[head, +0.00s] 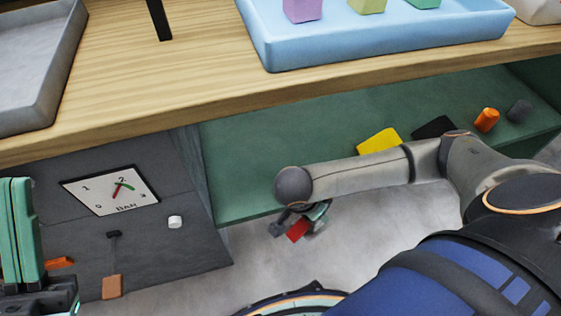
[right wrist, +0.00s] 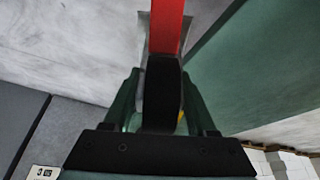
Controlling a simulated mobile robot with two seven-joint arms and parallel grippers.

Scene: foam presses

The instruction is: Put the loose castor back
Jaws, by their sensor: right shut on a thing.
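My right gripper (head: 318,212) hangs below my right forearm, in front of the green shelf's edge. It is shut on a red and black piece (head: 298,230), which also fills the middle of the right wrist view (right wrist: 163,90), red above and black between the fingers. I cannot tell whether this piece is the castor; no wheel shows clearly. A small dark grey part (head: 278,228) shows beside it. My left gripper (head: 22,235) is at the left edge, by the grey panel, with green fingers; its gap does not show clearly.
The green shelf (head: 270,145) holds a yellow block (head: 379,141), a black piece (head: 434,127), an orange cylinder (head: 486,120) and a grey one (head: 518,110). A dial (head: 112,190) and white knob (head: 175,222) are on the grey panel. The wooden top (head: 180,90) overhangs the shelf.

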